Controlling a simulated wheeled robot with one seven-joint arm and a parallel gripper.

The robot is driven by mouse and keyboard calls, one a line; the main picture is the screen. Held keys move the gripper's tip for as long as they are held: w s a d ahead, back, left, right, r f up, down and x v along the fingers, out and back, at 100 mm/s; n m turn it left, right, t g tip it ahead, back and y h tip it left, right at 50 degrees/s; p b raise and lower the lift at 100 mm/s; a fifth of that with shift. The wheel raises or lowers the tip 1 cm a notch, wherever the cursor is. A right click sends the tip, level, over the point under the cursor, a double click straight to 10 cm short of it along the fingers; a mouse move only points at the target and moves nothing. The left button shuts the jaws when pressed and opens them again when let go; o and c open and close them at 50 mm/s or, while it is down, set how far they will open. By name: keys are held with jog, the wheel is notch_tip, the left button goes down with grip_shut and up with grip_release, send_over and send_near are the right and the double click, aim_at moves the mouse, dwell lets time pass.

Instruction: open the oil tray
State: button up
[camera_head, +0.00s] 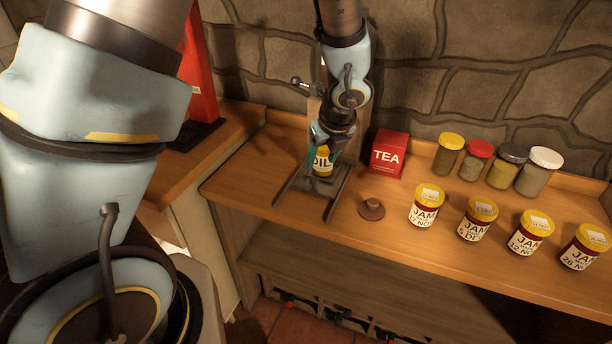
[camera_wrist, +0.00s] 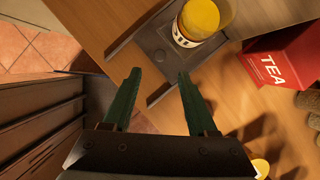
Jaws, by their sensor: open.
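The oil tray (camera_wrist: 151,48) is a dark flat plate lying between two dark rails on the wooden counter. A jar labelled OIL with a yellow lid (camera_head: 323,162) stands on it. The jar also shows near the top of the wrist view (camera_wrist: 200,22). My gripper (camera_wrist: 159,73) is open, its two green fingers apart with nothing between them. In the wrist view the fingertips point toward the tray's near edge, below the jar. In the head view my gripper and wrist partly hide the jar and the back of the tray. I cannot tell whether a fingertip touches the tray.
A red TEA box (camera_head: 389,154) stands right of the tray. A small brown knobbed disc (camera_head: 371,209) lies in front of it. Several JAM jars (camera_head: 425,207) and other lidded jars (camera_head: 449,153) stand farther right. A stone wall closes the back.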

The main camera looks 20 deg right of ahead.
aim_at(314, 179)
jog(key=x, duration=0.8)
jog(key=shift+w+f+b, duration=0.1)
jog(key=shift+f+b, duration=0.25)
jog(key=shift+b, duration=0.05)
grip_shut()
dwell(0.9)
